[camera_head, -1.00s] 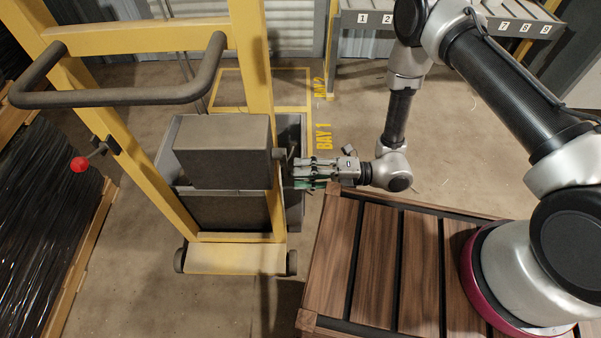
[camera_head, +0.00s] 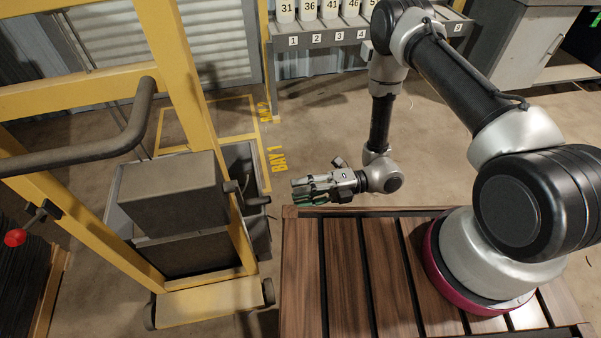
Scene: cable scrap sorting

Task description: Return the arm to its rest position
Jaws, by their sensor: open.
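My arm reaches from its base on the slatted wooden deck (camera_head: 345,290), up over the deck and down again at its far edge. My gripper (camera_head: 297,191) hangs just beyond the deck's far left corner and points left. It is open, and I see nothing between its fingers. It is apart from the yellow-framed cart to its left.
The yellow cart frame (camera_head: 185,85) carries grey boxes (camera_head: 180,190) and stands close on the left, with a dark handle (camera_head: 95,150). A numbered rack (camera_head: 330,38) with white containers is at the back. Floor (camera_head: 420,135) behind the deck is clear.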

